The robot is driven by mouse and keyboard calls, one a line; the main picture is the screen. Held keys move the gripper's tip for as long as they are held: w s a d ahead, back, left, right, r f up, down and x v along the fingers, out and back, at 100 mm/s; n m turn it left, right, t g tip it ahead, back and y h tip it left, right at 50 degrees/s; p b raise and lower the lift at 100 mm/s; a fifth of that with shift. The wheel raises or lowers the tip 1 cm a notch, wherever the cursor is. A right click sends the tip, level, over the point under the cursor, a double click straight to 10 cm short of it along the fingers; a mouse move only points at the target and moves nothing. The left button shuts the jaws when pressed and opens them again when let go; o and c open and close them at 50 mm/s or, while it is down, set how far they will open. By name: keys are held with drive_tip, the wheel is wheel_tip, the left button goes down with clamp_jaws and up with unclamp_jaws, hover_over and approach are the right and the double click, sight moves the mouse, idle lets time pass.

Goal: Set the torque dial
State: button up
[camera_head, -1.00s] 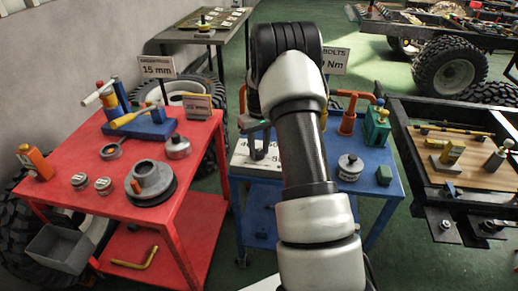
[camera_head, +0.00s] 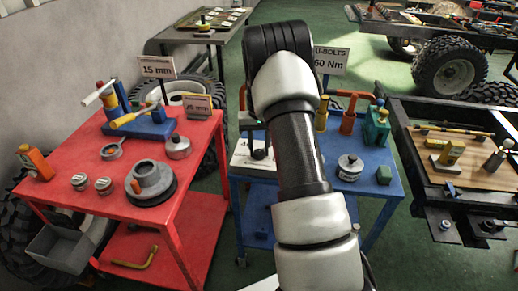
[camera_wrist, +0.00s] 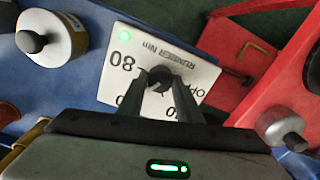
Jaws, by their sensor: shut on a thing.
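The torque dial is a dark round knob (camera_wrist: 159,76) on a white plate (camera_wrist: 203,73) in the wrist view. The plate carries printed numbers, "80" readable and others partly covered, and a green light. My gripper (camera_wrist: 161,88) is shut on the knob, one finger on each side. The knob's pointer cannot be made out. In the head view the white plate (camera_head: 240,161) lies on the blue cart, and my gripper (camera_head: 257,146) is over it, partly hidden by my arm. A sign (camera_head: 331,61) behind reads "U-BOLTS 60 Nm".
The blue cart (camera_head: 384,203) also bears a silver canister (camera_head: 350,167), a green block and upright tools. A red cart (camera_head: 196,150) with tools and a hub stands to the left. A dark chassis frame with a wooden board (camera_head: 463,163) stands to the right.

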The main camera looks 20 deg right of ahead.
sight(259, 151)
drive_tip(key=o, duration=1)
drive_tip(key=shift+o, duration=0.2)
wheel_tip(259, 151, up, 18)
drive_tip(key=p, duration=0.1)
drive_tip(key=shift+f+p, duration=0.25)
drive_tip(key=shift+p, duration=0.05)
